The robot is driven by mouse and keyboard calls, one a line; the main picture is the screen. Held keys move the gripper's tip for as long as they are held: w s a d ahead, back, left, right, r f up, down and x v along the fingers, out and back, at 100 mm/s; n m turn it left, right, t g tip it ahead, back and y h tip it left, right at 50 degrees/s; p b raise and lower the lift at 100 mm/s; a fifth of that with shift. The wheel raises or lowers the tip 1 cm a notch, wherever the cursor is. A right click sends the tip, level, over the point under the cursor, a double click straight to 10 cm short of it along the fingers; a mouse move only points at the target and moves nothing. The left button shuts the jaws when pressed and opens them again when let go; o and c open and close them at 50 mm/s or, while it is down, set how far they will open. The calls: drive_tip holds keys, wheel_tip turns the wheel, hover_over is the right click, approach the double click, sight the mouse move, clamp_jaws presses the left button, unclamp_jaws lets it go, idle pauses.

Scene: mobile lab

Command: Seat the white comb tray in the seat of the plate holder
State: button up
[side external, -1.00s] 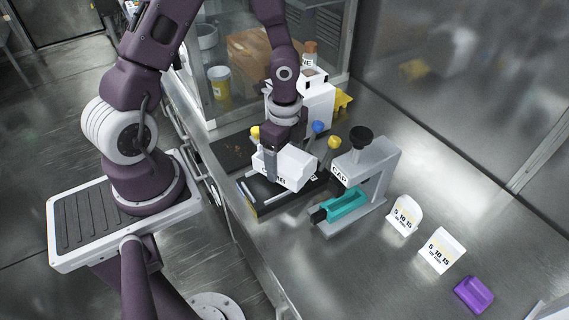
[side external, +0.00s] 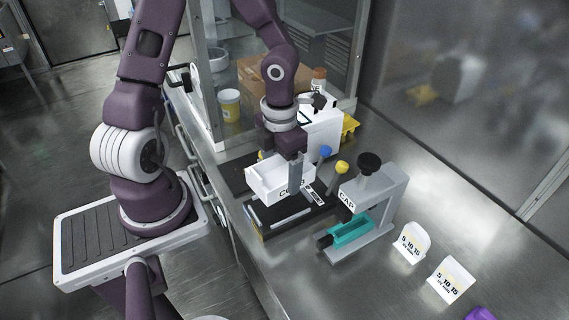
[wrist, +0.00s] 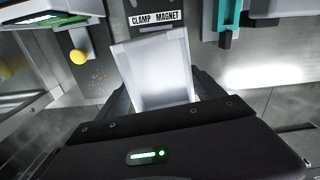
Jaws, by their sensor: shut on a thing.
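The white comb tray (side external: 268,181) is an open-topped white box with a dark label on its near side, partly covered by a finger. My gripper (side external: 294,176) is shut on it and holds it over a low dark fixture with pale rails (side external: 262,226), which looks like the plate holder. A gap seems to show between tray and fixture, but I cannot tell its height. In the wrist view the tray (wrist: 158,62) lies between the dark fingers and hides what is below it. The seat itself is largely hidden.
A grey press marked CAP (side external: 385,198) with a teal block (side external: 352,231) stands right of the fixture. Blue (side external: 325,152) and yellow (side external: 342,167) knobs are close behind the tray. A CLAMP MAGNET label (wrist: 155,18) lies beyond it. White cards (side external: 411,243) stand farther right.

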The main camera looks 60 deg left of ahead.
sight(280, 181)
drive_tip(key=shift+m, duration=0.6)
drive_tip(key=shift+f, duration=0.1)
drive_tip(key=shift+f, duration=2.85)
drive_tip(key=shift+f, duration=0.95)
drive_tip(key=o, duration=1.6)
drive_tip(key=shift+c, duration=0.2)
drive_tip(key=shift+r, duration=3.5)
